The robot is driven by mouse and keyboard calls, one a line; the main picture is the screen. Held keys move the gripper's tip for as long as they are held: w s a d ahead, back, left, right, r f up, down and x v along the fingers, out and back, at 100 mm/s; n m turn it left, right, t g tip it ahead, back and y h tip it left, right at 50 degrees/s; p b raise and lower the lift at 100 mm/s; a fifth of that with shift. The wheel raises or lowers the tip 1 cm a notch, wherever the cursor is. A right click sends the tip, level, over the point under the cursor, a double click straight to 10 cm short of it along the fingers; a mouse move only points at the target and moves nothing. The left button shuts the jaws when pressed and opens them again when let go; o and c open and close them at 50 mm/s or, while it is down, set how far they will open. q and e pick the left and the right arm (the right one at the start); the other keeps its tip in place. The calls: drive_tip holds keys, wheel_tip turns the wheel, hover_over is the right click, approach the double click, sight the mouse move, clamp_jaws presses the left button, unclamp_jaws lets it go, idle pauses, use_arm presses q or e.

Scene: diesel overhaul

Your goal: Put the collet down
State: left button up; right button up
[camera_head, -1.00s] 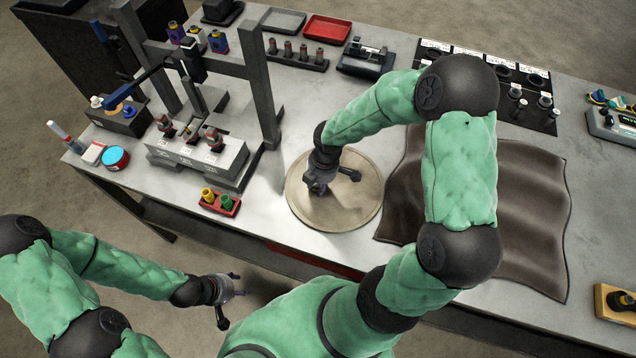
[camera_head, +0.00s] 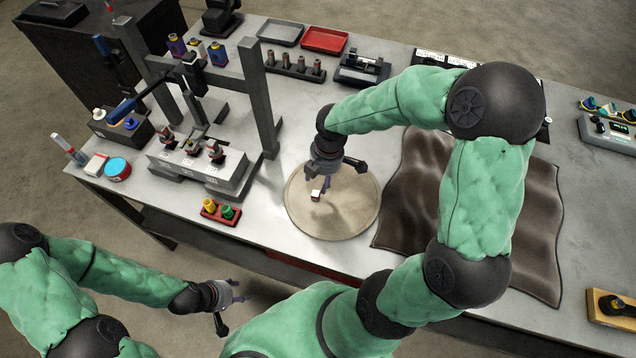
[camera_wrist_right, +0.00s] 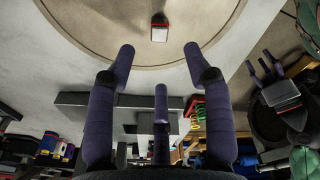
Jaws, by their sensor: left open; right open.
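A small piece with a white, red-edged face, apparently the collet (camera_head: 316,194), is at the round tan mat (camera_head: 345,222), left of its middle in the head view. It shows again at the top of the right wrist view (camera_wrist_right: 159,30), resting on the mat (camera_wrist_right: 100,25). My right gripper (camera_head: 323,186) hangs over the mat; its spread fingers (camera_wrist_right: 158,52) are empty, with the collet beyond their tips and apart from them. My left gripper (camera_head: 240,292) is open and empty in front of the table edge.
A brown cloth (camera_head: 470,205) lies right of the mat. A grey fixture block (camera_head: 200,168) and a gantry post (camera_head: 258,95) stand to the left. A small red tray (camera_head: 221,212) with yellow and green pieces sits near the front edge. Clear tabletop surrounds the mat's left side.

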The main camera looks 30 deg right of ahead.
drive_tip(key=shift+s+d+r, duration=0.1)
drive_tip(key=shift+r, duration=1.25)
